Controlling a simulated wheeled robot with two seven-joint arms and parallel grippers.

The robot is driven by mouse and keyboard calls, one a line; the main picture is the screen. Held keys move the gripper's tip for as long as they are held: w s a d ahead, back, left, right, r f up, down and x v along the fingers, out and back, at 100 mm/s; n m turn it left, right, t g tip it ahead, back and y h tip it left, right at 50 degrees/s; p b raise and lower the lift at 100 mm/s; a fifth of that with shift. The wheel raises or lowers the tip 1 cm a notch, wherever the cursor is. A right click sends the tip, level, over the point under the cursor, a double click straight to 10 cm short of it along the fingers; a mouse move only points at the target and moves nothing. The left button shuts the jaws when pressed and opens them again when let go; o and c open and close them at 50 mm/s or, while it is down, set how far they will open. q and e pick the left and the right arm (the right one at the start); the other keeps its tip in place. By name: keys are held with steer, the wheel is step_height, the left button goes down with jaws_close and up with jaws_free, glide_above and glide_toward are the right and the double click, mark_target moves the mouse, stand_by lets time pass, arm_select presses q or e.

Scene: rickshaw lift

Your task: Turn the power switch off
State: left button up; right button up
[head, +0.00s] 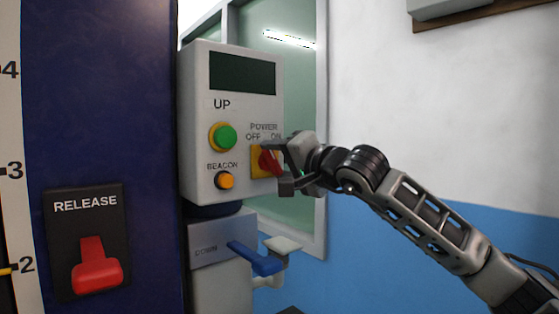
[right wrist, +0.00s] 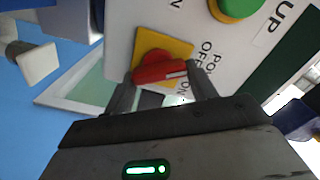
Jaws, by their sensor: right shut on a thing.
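The power switch is a red rotary knob (head: 268,161) on a yellow plate (head: 257,160), at the lower right of the grey control box (head: 198,105). OFF and ON labels stand above it. My right gripper (head: 280,164) comes from the right and is shut on the red knob. In the right wrist view, the red knob (right wrist: 160,72) sits between the two fingertips (right wrist: 160,84), with the yellow plate behind it. The knob's pointer is partly hidden by the fingers in the head view, so its exact setting is hard to tell. My left gripper is not in view.
A green UP button (head: 226,137) and an orange BEACON button (head: 225,180) are on the same box. Below are a blue lever (head: 257,259) and a DOWN label. A red RELEASE handle (head: 96,266) is on the dark blue column at left. A window is behind.

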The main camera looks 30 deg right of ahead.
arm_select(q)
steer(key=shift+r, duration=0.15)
arm_select(e)
steer(key=shift+n, duration=0.9)
steer(key=o, duration=1)
arm_select(q)
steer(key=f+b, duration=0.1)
steer(key=b, duration=0.2)
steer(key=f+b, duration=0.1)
steer(key=b, duration=0.3)
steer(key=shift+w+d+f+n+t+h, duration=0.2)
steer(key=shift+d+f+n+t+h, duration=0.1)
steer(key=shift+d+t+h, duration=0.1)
arm_select(e)
steer(key=s, duration=1)
steer(key=s+d, duration=0.1)
steer(key=s, duration=0.5)
steer(key=shift+d, duration=0.1)
